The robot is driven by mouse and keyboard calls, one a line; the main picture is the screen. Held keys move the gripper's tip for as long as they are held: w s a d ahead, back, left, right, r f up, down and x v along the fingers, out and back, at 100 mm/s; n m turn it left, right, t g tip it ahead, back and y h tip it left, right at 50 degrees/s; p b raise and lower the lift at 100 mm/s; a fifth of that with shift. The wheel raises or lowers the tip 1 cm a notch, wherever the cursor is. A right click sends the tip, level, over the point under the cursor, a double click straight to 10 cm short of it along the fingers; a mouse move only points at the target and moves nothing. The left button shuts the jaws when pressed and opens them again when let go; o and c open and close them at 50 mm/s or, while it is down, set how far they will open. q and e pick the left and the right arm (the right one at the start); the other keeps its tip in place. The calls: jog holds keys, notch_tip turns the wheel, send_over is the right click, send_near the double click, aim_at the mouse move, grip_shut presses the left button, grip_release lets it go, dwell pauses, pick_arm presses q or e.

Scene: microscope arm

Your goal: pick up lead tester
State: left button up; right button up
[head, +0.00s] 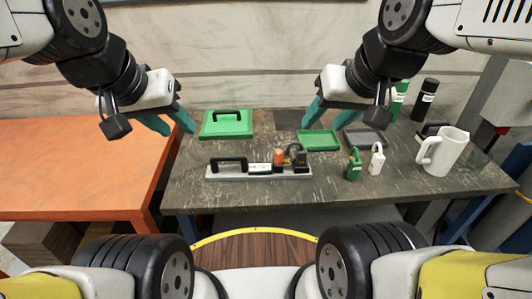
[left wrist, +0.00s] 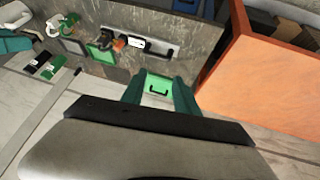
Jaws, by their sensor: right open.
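No object is legibly marked as a lead tester. A grey bar unit (head: 240,174) lies mid-table with a black handle, a white label, an orange part (head: 278,156) and a black part (head: 299,158); it also shows in the left wrist view (left wrist: 155,49). A green case (head: 226,124) with a black handle lies at the back left of the table. My left gripper (head: 178,130) is open and empty, above and left of the case; the left wrist view shows the case between its fingers (left wrist: 157,95). My right gripper (head: 310,120) is open above the back of the table.
The dark table (head: 240,198) also holds a green tray (head: 319,140), green and white padlocks (head: 354,165) (head: 376,160), a white pitcher (head: 441,152) and bottles (head: 425,100). An orange table (head: 75,165) stands at left. The table's front left is clear.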

pick_arm(q)
jog(key=shift+a, duration=0.25)
jog(key=shift+o, duration=1.3)
jog(key=shift+w, duration=0.1)
jog(key=w+d+f+m+g+h, duration=0.1)
jog(key=w+d+f+m+g, duration=0.1)
jog(key=w+m, duration=0.35)
jog(key=w+d+f+m+g, duration=0.1)
jog(key=w+f+m+g, duration=0.2)
jog(key=w, duration=0.4)
jog(key=w+d+f+m+g, duration=0.1)
jog(key=w+d+f+m, duration=0.1)
jog(key=f, duration=0.4)
jog(key=w+d+f+m+g, duration=0.1)
jog(key=w+d+f+m, duration=0.1)
jog(key=f, duration=0.4)
jog(key=w+d+f+m+g+h, duration=0.1)
jog(key=w+d+f+m, duration=0.1)
jog(key=f, duration=0.4)
jog(key=shift+w+d+f+m, duration=0.1)
jog(key=shift+w+d+m, duration=0.15)
jog(key=shift+m, duration=0.45)
jog(key=shift+w+d+m, duration=0.1)
jog(key=shift+w+m, duration=0.1)
jog(key=shift+m, duration=0.45)
grip_shut()
